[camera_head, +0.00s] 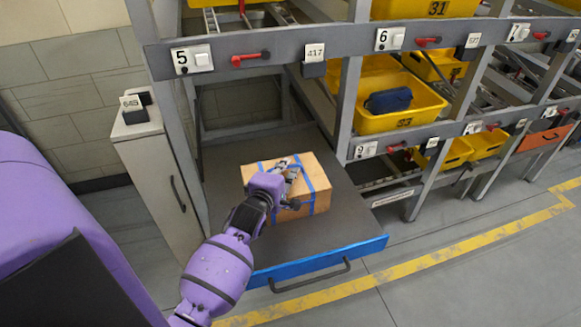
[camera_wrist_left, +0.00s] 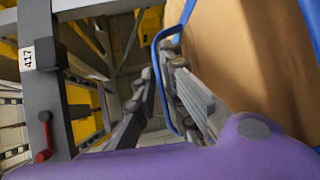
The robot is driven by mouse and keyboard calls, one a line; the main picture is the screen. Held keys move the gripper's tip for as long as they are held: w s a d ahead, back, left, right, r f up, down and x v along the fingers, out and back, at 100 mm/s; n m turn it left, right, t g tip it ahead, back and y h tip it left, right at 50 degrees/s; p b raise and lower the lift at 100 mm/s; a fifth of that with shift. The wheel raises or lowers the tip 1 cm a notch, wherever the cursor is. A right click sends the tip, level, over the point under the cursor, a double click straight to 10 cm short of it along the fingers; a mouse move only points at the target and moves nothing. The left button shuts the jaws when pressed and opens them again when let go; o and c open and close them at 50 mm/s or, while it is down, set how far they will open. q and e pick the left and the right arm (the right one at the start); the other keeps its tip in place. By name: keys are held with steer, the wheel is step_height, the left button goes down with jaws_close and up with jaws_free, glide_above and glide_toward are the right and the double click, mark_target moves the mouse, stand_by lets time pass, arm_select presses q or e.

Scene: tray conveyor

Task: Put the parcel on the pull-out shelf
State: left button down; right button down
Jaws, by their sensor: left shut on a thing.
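The parcel (camera_head: 318,185) is a tan box with blue bands, inside the outline of the pull-out shelf. My left gripper (camera_head: 290,172) is shut on the parcel at its top. In the left wrist view the parcel (camera_wrist_left: 245,55) fills the upper right, beside the gripper fingers (camera_wrist_left: 165,90), with a blue loop near them. The pull-out shelf (camera_head: 225,185) is a dark board with a blue front edge and a dark handle, pulled out below the rack. I cannot tell whether the parcel's underside touches the board. My right gripper is not in view.
The grey rack frame (camera_head: 345,105) rises at the shelf's right, with yellow bins (camera_head: 405,120) beyond. A rack beam with label 417 (camera_head: 314,60) crosses above the shelf's back. A grey cabinet (camera_head: 160,180) stands at left. The shelf's front right is bare.

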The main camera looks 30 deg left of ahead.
arm_select(q)
steer(key=shift+d+r, duration=0.1)
steer(key=shift+r, duration=0.15)
steer(key=c, duration=2.2)
jaws_free()
steer(key=shift+s+f, duration=0.1)
steer(key=shift+f, duration=0.15)
steer(key=o, duration=0.4)
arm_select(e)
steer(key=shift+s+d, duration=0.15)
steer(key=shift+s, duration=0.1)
arm_select(q)
steer(key=shift+r, duration=0.1)
